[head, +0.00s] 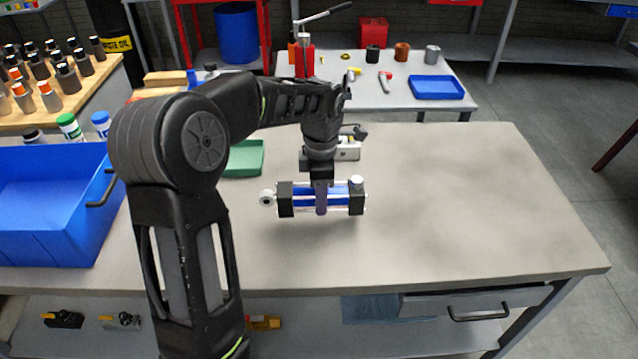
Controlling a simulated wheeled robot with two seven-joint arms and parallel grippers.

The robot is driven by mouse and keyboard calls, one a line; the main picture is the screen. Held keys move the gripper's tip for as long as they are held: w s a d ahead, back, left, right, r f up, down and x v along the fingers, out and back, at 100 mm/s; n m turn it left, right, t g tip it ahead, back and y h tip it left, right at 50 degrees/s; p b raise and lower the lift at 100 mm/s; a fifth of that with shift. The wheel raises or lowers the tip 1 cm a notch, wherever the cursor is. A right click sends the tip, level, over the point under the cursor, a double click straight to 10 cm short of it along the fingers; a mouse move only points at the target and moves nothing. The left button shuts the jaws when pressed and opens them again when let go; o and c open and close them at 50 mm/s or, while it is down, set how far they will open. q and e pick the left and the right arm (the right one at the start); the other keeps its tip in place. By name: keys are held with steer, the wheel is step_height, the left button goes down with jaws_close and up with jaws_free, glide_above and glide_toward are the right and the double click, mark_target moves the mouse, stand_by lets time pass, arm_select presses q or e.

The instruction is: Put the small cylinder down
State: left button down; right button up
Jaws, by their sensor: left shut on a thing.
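The small cylinder (340,196) has a blue body, black end blocks and a pale round eye at its left end. It lies level, left to right, at the middle of the grey workbench (460,200). My left gripper (321,199) points down from above and is shut around the middle of its body. A shadow shows on the bench below it; I cannot tell whether the cylinder touches the top or hangs just above it. My right gripper is not in view.
A blue bin (50,215) stands on the bench at the left. A green tray (245,158) and a small pale metal part (348,150) lie behind the cylinder. The bench's right half is clear. A second table with a blue tray (437,87) stands behind.

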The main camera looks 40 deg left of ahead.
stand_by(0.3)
arm_select(q)
steer(key=shift+f, duration=1.8)
steer(key=c, duration=0.8)
jaws_free()
steer(key=shift+f, duration=0.1)
steer(key=shift+c, duration=0.2)
step_height(320, 180, up, 12)
steer(key=shift+r, duration=0.1)
